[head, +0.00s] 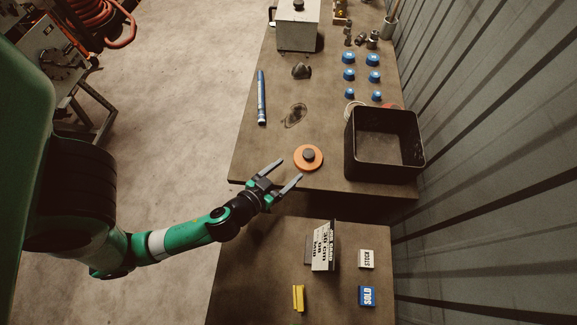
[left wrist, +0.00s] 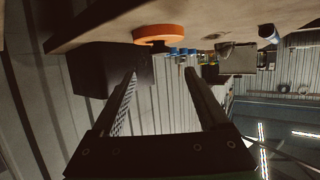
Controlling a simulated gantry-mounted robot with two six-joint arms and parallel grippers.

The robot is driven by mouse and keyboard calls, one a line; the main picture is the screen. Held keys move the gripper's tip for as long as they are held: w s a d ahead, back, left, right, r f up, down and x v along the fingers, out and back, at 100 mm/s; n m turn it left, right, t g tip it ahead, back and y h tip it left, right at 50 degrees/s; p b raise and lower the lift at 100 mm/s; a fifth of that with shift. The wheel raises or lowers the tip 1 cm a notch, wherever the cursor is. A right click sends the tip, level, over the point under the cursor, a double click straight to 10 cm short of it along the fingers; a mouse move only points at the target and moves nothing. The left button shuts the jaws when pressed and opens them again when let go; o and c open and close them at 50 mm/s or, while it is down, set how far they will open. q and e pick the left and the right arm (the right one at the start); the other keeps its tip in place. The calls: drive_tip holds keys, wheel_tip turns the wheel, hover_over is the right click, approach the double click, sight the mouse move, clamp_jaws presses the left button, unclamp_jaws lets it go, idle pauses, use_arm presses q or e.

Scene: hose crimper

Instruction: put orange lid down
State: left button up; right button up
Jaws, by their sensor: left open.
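The orange lid (head: 308,158) is a round disc with a dark knob in its middle. It lies on the bench near the front edge, left of the black bin. The left wrist view also shows the orange lid (left wrist: 158,34), seen edge-on and beyond the fingertips. My left gripper (head: 283,174) is open, with nothing between its fingers. Its fingertips are close to the lid on its near left side and appear apart from it. The left wrist view shows both fingers of the left gripper (left wrist: 160,72) spread wide. My right gripper is not in view.
A black open bin (head: 384,112) stands right of the lid. Several blue caps (head: 373,60), a blue marker (head: 262,98) and a grey box (head: 297,28) are farther back. A nearer table holds a sign (head: 323,247), a yellow block (head: 298,298) and small label blocks.

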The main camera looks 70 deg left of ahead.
use_arm(q)
drive_tip(key=shift+s+d+r, duration=0.15)
drive_tip(key=shift+s+r, duration=0.05)
drive_tip(key=shift+s, duration=0.05)
drive_tip(key=shift+w, duration=0.1)
